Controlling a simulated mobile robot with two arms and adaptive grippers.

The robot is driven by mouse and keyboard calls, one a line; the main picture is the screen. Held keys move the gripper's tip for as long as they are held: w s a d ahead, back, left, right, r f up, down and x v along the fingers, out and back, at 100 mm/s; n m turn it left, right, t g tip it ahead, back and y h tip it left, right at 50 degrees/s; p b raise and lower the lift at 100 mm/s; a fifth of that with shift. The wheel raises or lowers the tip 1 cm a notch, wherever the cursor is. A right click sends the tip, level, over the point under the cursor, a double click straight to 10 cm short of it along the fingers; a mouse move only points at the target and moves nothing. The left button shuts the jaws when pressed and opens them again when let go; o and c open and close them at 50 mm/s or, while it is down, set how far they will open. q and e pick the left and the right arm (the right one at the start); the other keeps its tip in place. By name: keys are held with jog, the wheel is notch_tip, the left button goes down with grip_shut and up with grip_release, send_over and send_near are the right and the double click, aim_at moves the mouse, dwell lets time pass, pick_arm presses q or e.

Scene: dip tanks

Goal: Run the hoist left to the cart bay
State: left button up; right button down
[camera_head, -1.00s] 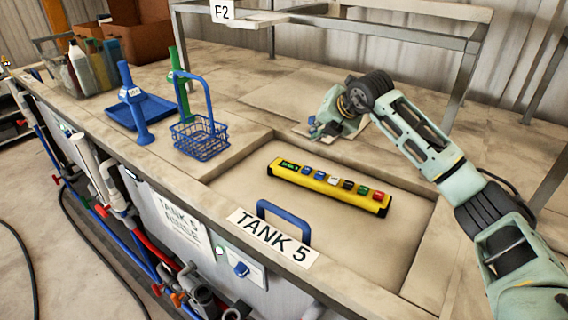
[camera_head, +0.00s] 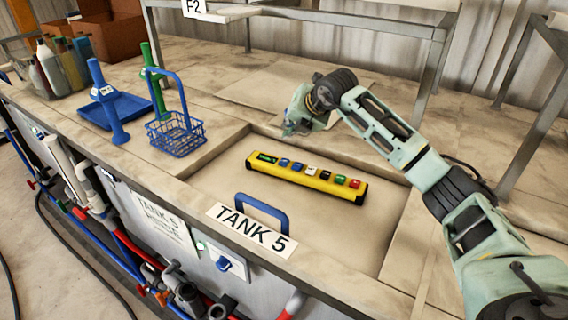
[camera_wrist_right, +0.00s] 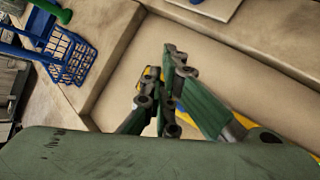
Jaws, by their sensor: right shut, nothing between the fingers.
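A yellow hoist pendant (camera_head: 303,180) with a row of coloured buttons and a small green display lies on the lid of tank 5. In the right wrist view, yellow parts of the pendant (camera_wrist_right: 172,128) show behind the fingers. My right gripper (camera_head: 290,128) is above the far edge of the tank lid, behind the pendant and apart from it. In the right wrist view its fingers (camera_wrist_right: 165,95) are together and hold nothing. My left gripper is not in view. The hoist itself and the cart bay are not recognisable in these frames.
A blue wire basket (camera_head: 177,133), a blue tray (camera_head: 128,105) and blue and green upright tools stand left of the lid. A blue handle (camera_head: 262,207) rises from the lid's front, by the TANK 5 label (camera_head: 251,229). A grey frame (camera_head: 300,15) stands behind. Pipes run along the front.

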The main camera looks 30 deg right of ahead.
notch_tip(320, 180, down, 7)
jog(key=b, duration=0.3)
jog(key=shift+r+b, duration=0.15)
jog(key=shift+b, duration=0.15)
dwell(0.9)
jog(key=shift+f+b, duration=0.35)
jog(key=shift+b, duration=0.1)
jog(key=shift+f+b, duration=0.5)
jog(key=shift+f, duration=0.05)
dwell(0.6)
jog(key=shift+r, duration=0.1)
jog(key=shift+r+p, duration=0.45)
jog(key=shift+r, duration=0.4)
jog(key=shift+r+p, duration=1.35)
jog(key=shift+r, duration=1.2)
